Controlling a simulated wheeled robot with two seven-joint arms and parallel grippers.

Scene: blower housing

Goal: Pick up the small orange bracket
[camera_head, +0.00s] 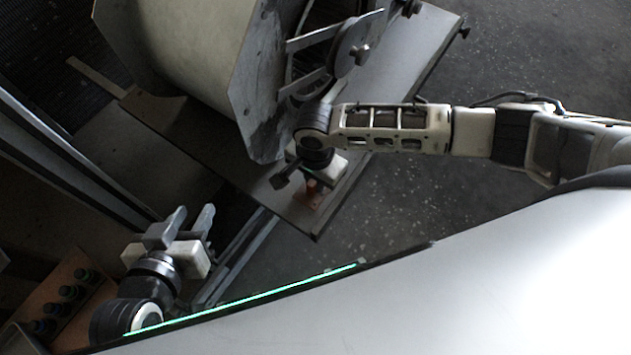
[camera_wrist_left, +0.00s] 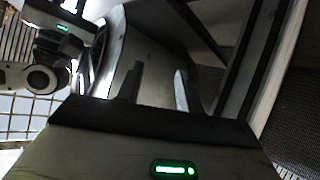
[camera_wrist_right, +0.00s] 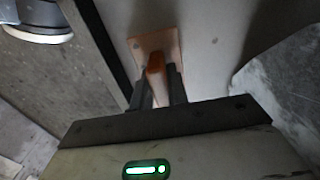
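The small orange bracket (camera_wrist_right: 155,62) has a flat plate with holes and a raised tab. It appears to rest on the grey bench surface in the right wrist view. In the head view a little of the bracket (camera_head: 311,187) shows below my right gripper (camera_head: 297,180). In the right wrist view my right gripper (camera_wrist_right: 158,93) has its fingers close on both sides of the tab, with no clear gap. My left gripper (camera_head: 182,222) is open and empty, well to the left of the bracket. Its parted fingers (camera_wrist_left: 157,88) also show in the left wrist view.
A large cream blower housing (camera_head: 195,45) with grey side plates stands on the bench (camera_head: 285,207), close behind my right gripper. A wooden panel with dark knobs (camera_head: 62,290) is at the lower left. Open floor (camera_head: 545,50) lies to the right.

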